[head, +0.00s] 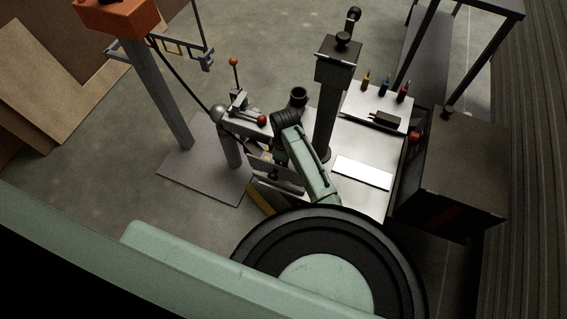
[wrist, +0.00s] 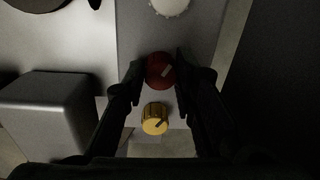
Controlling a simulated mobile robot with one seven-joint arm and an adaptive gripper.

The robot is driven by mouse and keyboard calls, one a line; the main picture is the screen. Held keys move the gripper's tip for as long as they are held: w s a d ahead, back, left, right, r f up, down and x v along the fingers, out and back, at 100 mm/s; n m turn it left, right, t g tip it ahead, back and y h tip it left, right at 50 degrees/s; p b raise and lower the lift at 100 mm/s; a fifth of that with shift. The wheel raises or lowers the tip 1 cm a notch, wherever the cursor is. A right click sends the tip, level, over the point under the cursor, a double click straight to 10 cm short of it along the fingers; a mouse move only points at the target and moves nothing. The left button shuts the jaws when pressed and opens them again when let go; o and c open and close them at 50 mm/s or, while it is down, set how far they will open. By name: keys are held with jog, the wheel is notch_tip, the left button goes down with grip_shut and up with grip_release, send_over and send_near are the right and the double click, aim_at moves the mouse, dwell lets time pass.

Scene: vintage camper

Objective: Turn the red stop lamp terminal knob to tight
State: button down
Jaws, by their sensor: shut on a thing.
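The exact contact at the fingertips is too dark to see. The tight marking cannot be made out. In the head view my arm hides much of the work area, and I cannot pick out the red knob there.
A yellow knob (wrist: 154,118) sits just below the red one, between my fingers. A white knob (wrist: 170,6) is above. A grey block (wrist: 48,115) stands at the left. In the head view, a dark box (head: 455,170) and a post (head: 327,115) stand near my arm.

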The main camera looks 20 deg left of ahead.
jog(key=shift+d, duration=0.1)
dwell(0.5)
jog(key=c, duration=1.3)
grip_release()
jog(key=shift+r, duration=0.15)
jog(key=r, duration=1.1)
jog(key=shift+w+r, duration=0.25)
jog(key=shift+r, duration=0.15)
